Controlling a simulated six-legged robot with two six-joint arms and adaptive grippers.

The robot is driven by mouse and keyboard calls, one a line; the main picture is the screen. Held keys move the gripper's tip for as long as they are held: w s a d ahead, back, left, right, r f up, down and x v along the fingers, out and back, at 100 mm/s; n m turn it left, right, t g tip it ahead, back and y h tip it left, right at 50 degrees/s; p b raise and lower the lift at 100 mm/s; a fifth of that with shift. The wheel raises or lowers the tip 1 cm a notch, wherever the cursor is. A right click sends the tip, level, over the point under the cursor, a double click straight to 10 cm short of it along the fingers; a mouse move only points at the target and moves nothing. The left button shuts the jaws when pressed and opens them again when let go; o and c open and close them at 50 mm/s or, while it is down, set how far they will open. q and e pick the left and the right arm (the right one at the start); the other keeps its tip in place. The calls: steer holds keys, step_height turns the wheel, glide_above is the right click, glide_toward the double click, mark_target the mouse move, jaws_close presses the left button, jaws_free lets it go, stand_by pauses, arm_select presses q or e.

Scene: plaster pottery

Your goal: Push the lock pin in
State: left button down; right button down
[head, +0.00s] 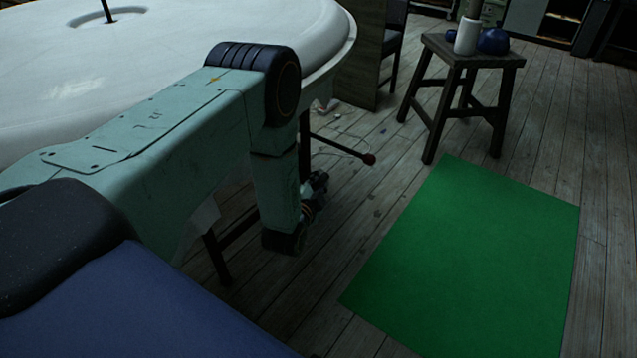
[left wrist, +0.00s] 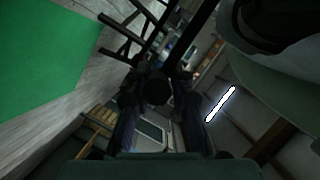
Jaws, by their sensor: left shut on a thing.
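My left gripper (head: 316,188) hangs below the rim of the round white table (head: 345,50), partly behind my own forearm in the head view. In the left wrist view its two dark fingers reach up from the bottom, and the gripper (left wrist: 157,80) is shut on a dark round knob (left wrist: 157,92) between the fingertips. The knob looks like the end of the lock pin, but its shaft and hole are hidden. My right gripper is not in view.
A green mat (head: 470,260) lies on the plank floor. A wooden stool (head: 455,60) bears a white cup (head: 467,36) and a blue object (head: 493,41).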

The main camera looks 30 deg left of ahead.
arm_select(q)
step_height(320, 180, up, 3)
steer(key=shift+a+f+p, duration=0.1)
steer(key=shift+p, duration=0.65)
steer(key=shift+w+f, duration=0.1)
steer(key=shift+w, duration=0.05)
steer(key=c, duration=1.2)
jaws_free()
steer(key=v, duration=1.2)
